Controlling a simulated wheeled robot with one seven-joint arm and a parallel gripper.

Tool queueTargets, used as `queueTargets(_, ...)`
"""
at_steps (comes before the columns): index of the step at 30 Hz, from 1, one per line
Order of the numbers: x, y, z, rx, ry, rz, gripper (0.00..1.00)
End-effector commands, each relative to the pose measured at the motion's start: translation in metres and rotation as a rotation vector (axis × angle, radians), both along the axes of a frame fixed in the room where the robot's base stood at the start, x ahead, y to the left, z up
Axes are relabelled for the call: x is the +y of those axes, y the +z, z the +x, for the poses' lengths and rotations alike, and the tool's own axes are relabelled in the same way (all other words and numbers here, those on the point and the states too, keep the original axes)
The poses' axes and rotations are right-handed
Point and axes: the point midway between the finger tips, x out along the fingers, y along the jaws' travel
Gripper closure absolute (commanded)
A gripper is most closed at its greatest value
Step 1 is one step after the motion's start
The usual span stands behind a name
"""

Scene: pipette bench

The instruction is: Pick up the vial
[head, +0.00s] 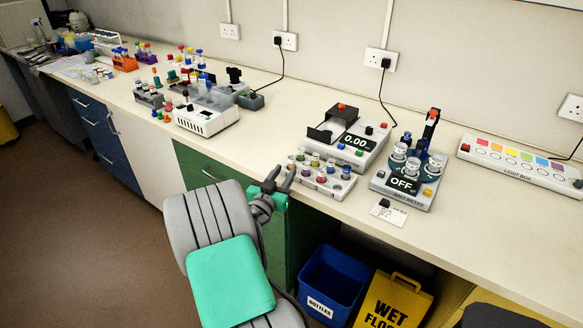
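Several small vials with coloured caps stand in a light rack (322,183) near the bench's front edge. More vials with pale caps (399,151) sit on the grey device whose display reads OFF (404,184). A small dark-topped object (384,203) is on a white card in front of that device; I cannot tell whether it is a vial. My gripper (281,176) is just left of the rack, by the bench's front edge. Its two dark fingers are apart, and nothing shows between them. The frame does not show which vial is meant.
A balance reading 0.00 (354,142) stands behind the rack. A light box (521,163) lies at the right. A white instrument (206,118) and tube racks are at the left. A blue bin (333,283) and yellow wet-floor sign (394,301) stand below. The front right bench top is clear.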

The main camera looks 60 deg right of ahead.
Motion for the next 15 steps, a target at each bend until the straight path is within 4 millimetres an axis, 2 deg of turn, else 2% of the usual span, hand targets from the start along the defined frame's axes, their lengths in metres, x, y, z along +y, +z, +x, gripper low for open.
queueTargets(15,-0.073,-0.003,0.007,0.0,-0.001,-0.005,0.67)
